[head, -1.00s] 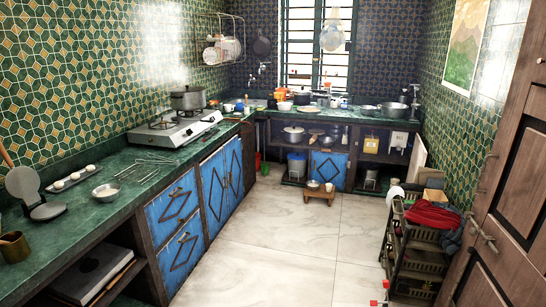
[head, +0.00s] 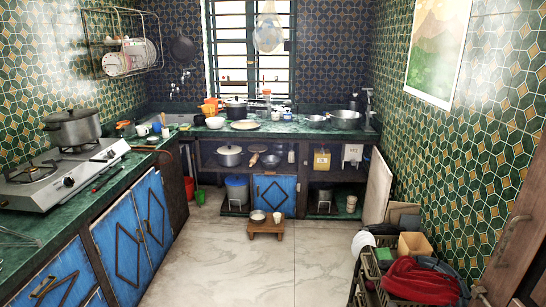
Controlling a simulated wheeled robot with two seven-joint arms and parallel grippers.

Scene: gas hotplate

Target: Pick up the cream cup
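Another small pale cup (head: 277,217) is on the low wooden stool (head: 266,231) on the floor, beside a shallow bowl (head: 257,215). A white mug (head: 142,130) is on the left counter near the corner. I cannot tell for sure which of these is the cream cup. Neither of my grippers is in view.
The gas hotplate (head: 62,172) with a lidded pot (head: 73,127) is on the left counter. A rack with red cloth (head: 420,281) and a leaning board (head: 377,187) stand at right. The middle of the floor (head: 235,270) is clear.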

